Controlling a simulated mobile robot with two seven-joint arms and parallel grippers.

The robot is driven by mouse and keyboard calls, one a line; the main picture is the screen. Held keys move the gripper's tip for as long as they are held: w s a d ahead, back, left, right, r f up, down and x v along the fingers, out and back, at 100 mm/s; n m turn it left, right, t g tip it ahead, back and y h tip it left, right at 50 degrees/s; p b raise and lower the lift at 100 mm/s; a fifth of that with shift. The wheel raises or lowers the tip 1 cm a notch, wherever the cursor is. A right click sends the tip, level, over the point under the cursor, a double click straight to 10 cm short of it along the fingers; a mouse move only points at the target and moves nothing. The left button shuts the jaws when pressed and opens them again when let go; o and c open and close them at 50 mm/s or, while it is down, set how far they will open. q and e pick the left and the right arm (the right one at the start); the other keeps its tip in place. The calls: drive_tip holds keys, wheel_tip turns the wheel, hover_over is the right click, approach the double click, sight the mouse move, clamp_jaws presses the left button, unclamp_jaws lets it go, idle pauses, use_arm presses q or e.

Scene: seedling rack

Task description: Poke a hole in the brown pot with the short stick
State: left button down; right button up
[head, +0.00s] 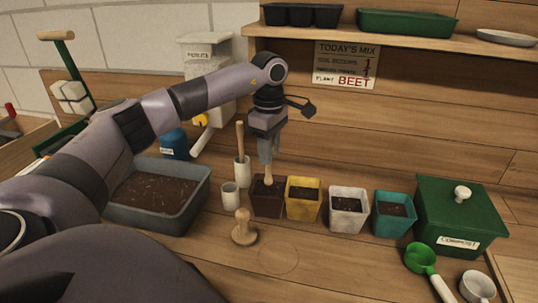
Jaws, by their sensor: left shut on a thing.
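The brown pot (266,208) stands on the bench at the left end of a row of soil-filled pots. My left gripper (268,160) points straight down above it. It is shut on the short stick (268,174), a pale wooden piece held upright. The stick's lower end is at the pot's opening, over or in the soil; I cannot tell how deep. The gripper partly hides the stick's upper part. My right gripper is not in view.
Yellow (303,207), white (347,221) and teal (391,225) pots stand to the right. A longer stick (239,139) stands in a white cup (243,174) to the left, near an empty cup (230,198). A wooden tamper (244,235) stands in front.

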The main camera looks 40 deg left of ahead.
use_arm(q)
drive_tip(key=shift+r, duration=3.2)
